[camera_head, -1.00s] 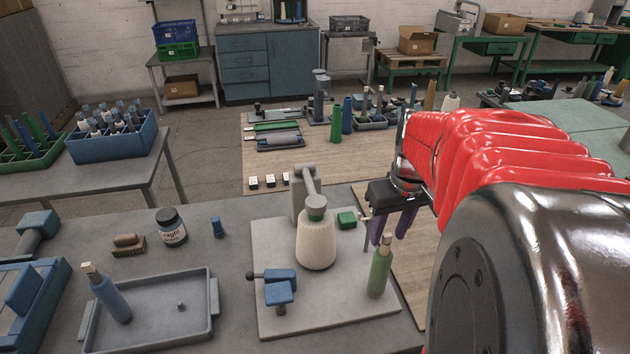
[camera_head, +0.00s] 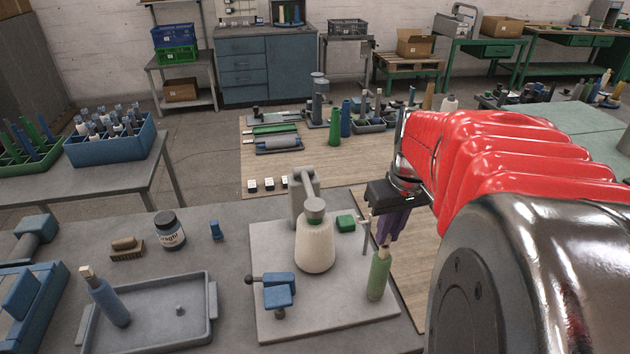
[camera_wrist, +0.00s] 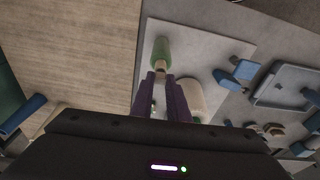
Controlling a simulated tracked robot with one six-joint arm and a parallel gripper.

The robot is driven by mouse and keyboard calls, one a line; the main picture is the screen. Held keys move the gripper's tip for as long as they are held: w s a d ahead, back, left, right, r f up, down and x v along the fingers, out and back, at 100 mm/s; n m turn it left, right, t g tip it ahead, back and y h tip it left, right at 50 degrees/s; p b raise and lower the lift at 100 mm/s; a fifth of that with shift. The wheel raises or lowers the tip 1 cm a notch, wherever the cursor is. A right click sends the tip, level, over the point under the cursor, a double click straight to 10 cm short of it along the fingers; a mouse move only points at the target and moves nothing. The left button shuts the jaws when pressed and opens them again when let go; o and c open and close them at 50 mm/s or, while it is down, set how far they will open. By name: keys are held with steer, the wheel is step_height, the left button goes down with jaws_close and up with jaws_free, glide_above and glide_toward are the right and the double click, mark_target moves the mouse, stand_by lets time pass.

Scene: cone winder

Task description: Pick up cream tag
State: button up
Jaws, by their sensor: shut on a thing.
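A cream tag (camera_head: 384,252) sits at the top of a green tube (camera_head: 378,277), which stands upright on the right part of the light grey plate (camera_head: 345,318). My gripper (camera_head: 387,240), with purple fingers, points down at it and is shut on the tag's upper part. In the wrist view the tag (camera_wrist: 160,67) shows between the fingertips, with the green tube (camera_wrist: 160,49) just beyond. The fingers hide part of the tag. The tag still appears to be at the tube's top.
A cream cone (camera_head: 315,248) on a grey stand, a green block (camera_head: 346,223) and a blue clamp (camera_head: 278,292) share the plate. A grey tray (camera_head: 165,325) holds a blue tube (camera_head: 109,300) with a similar light top. A dark jar (camera_head: 170,230) stands behind.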

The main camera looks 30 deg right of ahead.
step_height(320, 180, up, 9)
steer(key=shift+r, duration=0.15)
steer(key=shift+r, duration=0.1)
stand_by(0.8)
steer(key=shift+r, duration=1.35)
